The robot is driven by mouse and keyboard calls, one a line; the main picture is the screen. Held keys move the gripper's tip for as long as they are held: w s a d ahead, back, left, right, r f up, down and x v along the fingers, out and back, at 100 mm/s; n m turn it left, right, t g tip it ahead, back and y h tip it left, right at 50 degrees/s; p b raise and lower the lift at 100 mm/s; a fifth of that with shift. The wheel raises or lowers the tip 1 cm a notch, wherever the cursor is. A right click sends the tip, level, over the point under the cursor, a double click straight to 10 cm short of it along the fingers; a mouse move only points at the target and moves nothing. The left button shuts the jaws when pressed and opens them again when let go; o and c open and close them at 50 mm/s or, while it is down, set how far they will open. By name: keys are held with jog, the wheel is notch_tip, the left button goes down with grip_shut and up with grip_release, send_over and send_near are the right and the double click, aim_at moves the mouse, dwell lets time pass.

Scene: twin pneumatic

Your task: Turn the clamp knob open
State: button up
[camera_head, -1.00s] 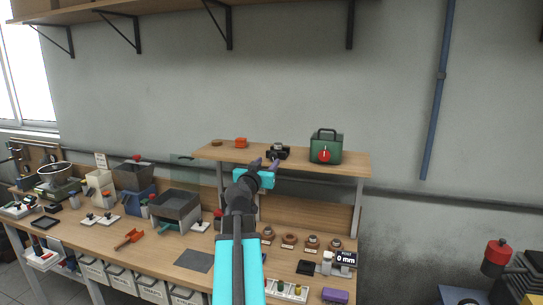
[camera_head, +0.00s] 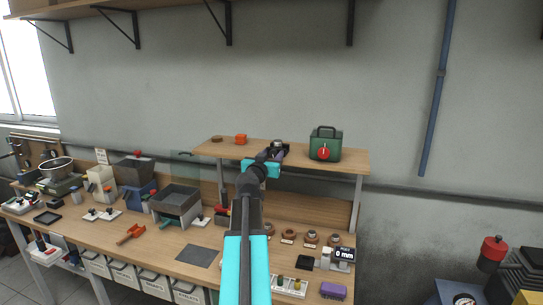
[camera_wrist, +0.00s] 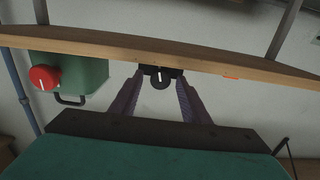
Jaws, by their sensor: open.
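A dark clamp (camera_head: 278,144) stands on the raised wooden shelf, partly hidden by my gripper in the head view. In the wrist view, which is upside down, its round dark knob (camera_wrist: 159,79) with a white mark faces me. My gripper (camera_wrist: 161,84) is open, with its two purple-grey fingers on either side of the knob and a visible gap to it. I cannot tell whether the fingertips reach past the knob's face. In the head view my gripper (camera_head: 271,155) is at the shelf's front edge.
A green box (camera_head: 326,147) with a red knob (camera_head: 323,154) stands on the shelf (camera_head: 215,150) right of the clamp. An orange block (camera_head: 241,139) lies to the left. The workbench below holds hoppers, trays and several small fittings.

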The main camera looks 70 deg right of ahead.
jog(key=c, duration=1)
jog(key=shift+n+b, duration=1.05)
jog(key=shift+n, duration=0.35)
jog(key=shift+w+n+b, duration=0.1)
jog(key=shift+n+b, duration=0.35)
jog(key=shift+n, duration=0.55)
